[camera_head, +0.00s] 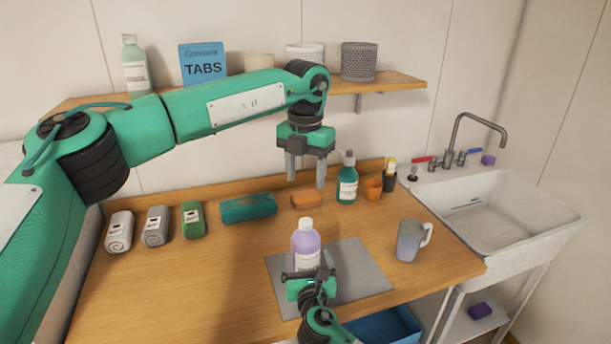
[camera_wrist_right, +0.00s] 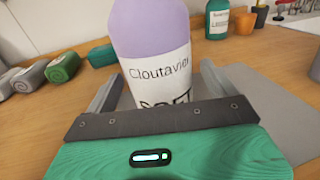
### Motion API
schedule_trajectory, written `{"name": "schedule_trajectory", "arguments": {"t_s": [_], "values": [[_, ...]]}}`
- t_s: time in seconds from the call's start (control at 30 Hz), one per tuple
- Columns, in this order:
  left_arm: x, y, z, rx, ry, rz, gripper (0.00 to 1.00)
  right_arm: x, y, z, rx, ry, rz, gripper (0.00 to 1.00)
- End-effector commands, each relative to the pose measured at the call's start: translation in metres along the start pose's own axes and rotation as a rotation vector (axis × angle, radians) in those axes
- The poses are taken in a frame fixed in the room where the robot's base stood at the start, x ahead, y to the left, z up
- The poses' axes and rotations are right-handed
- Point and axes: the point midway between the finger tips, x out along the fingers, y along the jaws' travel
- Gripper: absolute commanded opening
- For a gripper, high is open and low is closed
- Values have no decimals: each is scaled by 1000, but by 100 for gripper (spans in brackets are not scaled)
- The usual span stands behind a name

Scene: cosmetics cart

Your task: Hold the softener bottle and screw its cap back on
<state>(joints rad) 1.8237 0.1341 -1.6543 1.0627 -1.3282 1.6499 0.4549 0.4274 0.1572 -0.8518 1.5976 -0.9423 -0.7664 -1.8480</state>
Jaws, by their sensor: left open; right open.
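The softener bottle (camera_head: 306,243) is pale purple with a white label and stands upright on the grey mat (camera_head: 355,268). Its white top (camera_head: 306,224) shows in the head view; I cannot tell whether this is a cap or a bare neck. No separate loose cap is visible. In the right wrist view the bottle (camera_wrist_right: 150,30) is close, its top out of frame. My right gripper (camera_wrist_right: 158,88) is open, one finger on each side of the bottle's lower part. My left gripper (camera_head: 306,178) is open and empty, pointing down, above the bottle in the head view.
A grey mug (camera_head: 409,240) stands right of the mat. Along the back are a teal pump bottle (camera_head: 347,184), an orange cup (camera_head: 373,188), an orange bar (camera_head: 306,200) and a teal case (camera_head: 248,207). Rolled towels (camera_head: 156,226) lie left. A sink (camera_head: 500,220) is at right.

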Motion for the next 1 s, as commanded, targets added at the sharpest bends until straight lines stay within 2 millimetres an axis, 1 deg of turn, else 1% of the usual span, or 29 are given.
{"name": "schedule_trajectory", "arguments": {"t_s": [0.17,0.4,0.5,0.6,0.7,0.8,1.0], "values": [[5,0,0,0,0,0,53,-32,0,-3,1,1,3,89],[13,0,0,0,0,0,53,-85,0,-3,1,3,2,89],[15,0,0,0,0,0,53,-104,0,-3,1,3,2,89],[17,0,0,0,0,0,53,-117,0,-2,0,2,1,89],[18,0,0,0,0,0,53,-125,0,-2,-1,2,0,89],[18,0,0,0,0,0,53,-129,0,-1,0,2,0,89],[18,0,0,0,0,0,53,-130,0,-1,-1,2,0,89]]}}
